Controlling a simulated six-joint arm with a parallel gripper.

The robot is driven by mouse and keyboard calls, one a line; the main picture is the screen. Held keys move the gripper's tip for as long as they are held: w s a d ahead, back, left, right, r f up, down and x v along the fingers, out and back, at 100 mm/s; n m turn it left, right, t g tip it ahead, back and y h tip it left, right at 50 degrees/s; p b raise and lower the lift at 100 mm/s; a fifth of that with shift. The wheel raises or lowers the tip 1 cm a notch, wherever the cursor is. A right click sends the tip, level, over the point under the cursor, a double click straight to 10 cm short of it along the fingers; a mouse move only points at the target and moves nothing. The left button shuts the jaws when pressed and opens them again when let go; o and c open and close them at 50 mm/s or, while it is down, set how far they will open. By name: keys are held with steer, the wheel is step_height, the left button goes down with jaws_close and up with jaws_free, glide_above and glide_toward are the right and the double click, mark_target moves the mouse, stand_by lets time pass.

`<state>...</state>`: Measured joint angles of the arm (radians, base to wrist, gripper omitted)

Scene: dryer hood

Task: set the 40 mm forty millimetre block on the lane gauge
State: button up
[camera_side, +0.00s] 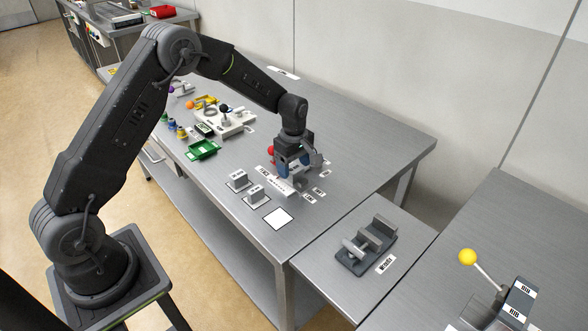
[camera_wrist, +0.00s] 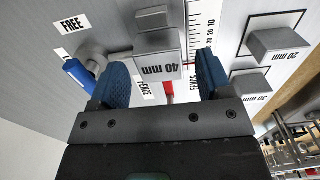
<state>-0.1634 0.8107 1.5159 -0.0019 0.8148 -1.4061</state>
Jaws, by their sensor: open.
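The grey 40 mm block (camera_wrist: 158,64) is between my gripper's two blue fingers in the wrist view, its label facing me. My gripper (camera_wrist: 162,78) is open, with a gap visible on each side of the block. The lane gauge shows in the wrist view as a white scale strip (camera_wrist: 204,28) just right of the block. A red piece (camera_wrist: 168,92) shows below the block. I cannot tell whether the block rests fully on the gauge. In the side view my gripper (camera_side: 291,168) is low over the gauge and hides the block.
The 20 mm block (camera_wrist: 276,42) and 30 mm block (camera_wrist: 250,84) sit right in the wrist view. A blue-handled lever (camera_wrist: 78,74) is beside the left finger, near the FREE label (camera_wrist: 73,25). A white square (camera_side: 278,218) and a grey vise-like fixture (camera_side: 366,245) lie toward the front right.

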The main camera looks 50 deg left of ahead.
mark_target(294, 168)
steer(key=s+d+r+m+t, duration=0.1)
steer(key=s+d+r+m, duration=0.15)
steer(key=r, duration=0.75)
steer(key=s+d+r+m+t, duration=0.15)
steer(key=s+r, duration=0.25)
steer(key=r, duration=0.6)
steer(key=s+d+r+m+t, duration=0.1)
steer(key=s+d+r+m, duration=0.1)
steer(key=s+m, duration=0.5)
steer(key=s+d+r+m+t, duration=0.2)
steer(key=s+m, duration=0.5)
steer(key=s, duration=0.9)
steer(key=shift+s+d+r, duration=0.15)
steer(key=shift+s, duration=0.2)
